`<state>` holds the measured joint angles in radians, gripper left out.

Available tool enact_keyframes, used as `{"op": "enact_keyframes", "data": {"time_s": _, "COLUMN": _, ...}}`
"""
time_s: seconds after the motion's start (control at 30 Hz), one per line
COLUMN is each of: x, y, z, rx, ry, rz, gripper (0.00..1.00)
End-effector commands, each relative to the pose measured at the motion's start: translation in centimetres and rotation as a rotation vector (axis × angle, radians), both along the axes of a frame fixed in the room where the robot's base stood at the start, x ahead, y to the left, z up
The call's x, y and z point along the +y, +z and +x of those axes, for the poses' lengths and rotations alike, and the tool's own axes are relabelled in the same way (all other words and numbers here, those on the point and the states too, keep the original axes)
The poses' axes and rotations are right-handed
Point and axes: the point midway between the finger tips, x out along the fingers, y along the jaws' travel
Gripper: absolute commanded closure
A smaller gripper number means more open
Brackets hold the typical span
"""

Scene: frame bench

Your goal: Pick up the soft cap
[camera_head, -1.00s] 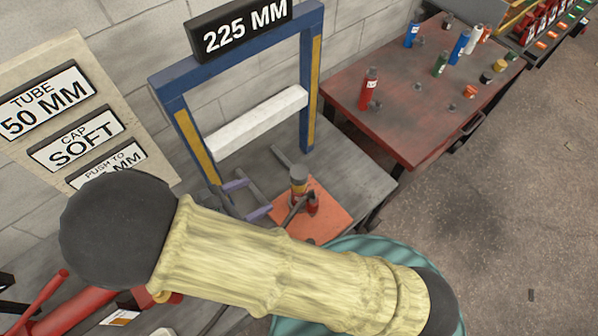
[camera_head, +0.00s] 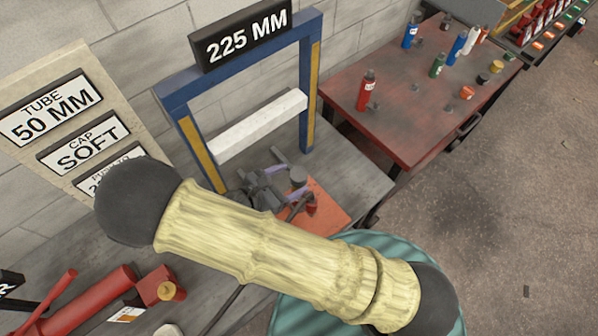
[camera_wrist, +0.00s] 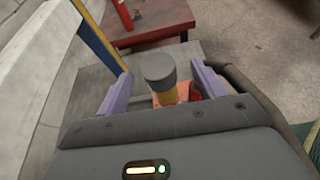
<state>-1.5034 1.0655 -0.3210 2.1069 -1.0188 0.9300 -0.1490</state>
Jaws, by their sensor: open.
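A grey round-topped piece on a yellow band, which looks like the cap, stands upright on an orange board in the wrist view (camera_wrist: 158,68). In the head view its grey top (camera_head: 298,181) shows beside my gripper. No label on it is readable, so I cannot tell that it is the soft one. My gripper (camera_wrist: 160,76) is open, with its purple fingers to the left and right of the piece and a visible gap on each side. In the head view my gripper (camera_head: 281,181) is partly hidden behind its own wrist.
A small red piece (camera_head: 312,204) and a dark tool lie on the orange board (camera_head: 328,220). The blue frame (camera_head: 310,80) with a white bar (camera_head: 258,124) stands behind. A red table (camera_head: 390,120) with several bottles is at right.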

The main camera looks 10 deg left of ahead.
Motion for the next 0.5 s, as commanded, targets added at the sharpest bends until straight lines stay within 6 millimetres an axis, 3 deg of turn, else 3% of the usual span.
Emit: {"op": "enact_keyframes", "data": {"time_s": 0.5, "x": -0.81, "y": -0.36, "z": 0.98, "rx": -0.001, "ry": -0.001, "rz": -0.002, "gripper": 0.31}}
